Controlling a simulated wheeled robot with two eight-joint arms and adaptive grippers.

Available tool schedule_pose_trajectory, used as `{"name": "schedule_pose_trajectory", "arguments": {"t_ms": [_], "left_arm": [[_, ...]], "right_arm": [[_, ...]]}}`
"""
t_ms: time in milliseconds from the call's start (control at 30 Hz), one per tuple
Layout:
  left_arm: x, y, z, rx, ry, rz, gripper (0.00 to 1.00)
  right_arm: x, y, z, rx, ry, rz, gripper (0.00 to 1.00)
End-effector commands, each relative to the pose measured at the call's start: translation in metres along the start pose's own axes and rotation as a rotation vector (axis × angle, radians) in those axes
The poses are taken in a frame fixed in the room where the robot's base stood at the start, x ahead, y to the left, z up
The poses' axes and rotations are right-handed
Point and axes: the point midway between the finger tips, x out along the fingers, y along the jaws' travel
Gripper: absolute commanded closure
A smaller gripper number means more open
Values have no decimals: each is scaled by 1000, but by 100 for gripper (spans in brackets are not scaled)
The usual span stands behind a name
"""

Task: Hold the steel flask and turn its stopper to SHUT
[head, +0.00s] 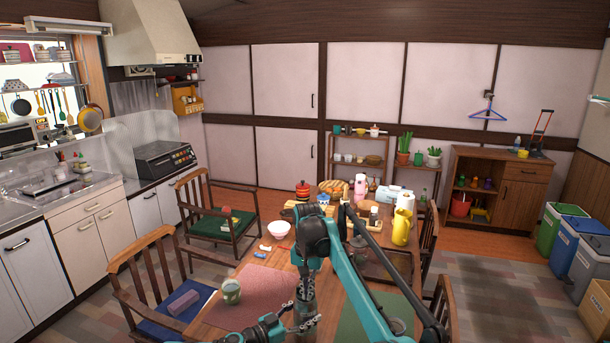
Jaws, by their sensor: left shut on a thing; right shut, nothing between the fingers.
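The steel flask (304,310) stands upright at the near middle of the dining table, small and partly covered by my grippers. My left gripper (298,323) comes in low from the left and is shut on the flask's body. My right gripper (306,284) points down directly above the flask, its fingers shut with nothing between them. The stopper is hidden behind the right gripper, so its setting cannot be read. Whether the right fingertips touch the stopper cannot be told.
A green cup (231,291) stands on the pink mat (265,285) to the left. A white-pink bowl (279,230) is beyond it. A yellow jug (402,227), bottles and food crowd the table's far part. A green mat (375,322) lies at right, partly behind my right arm.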

Motion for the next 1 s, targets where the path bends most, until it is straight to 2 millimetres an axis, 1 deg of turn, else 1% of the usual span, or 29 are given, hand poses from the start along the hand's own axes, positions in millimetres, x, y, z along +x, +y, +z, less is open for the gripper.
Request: {"name": "schedule_pose_trajectory", "arguments": {"t_ms": [467,1000], "left_arm": [[0,-1,0,0,0,-1,95],[0,-1,0,0,0,-2,95]], "right_arm": [[1,0,-1,0,0,0,100],[1,-3,-6,0,0,0,100]]}}
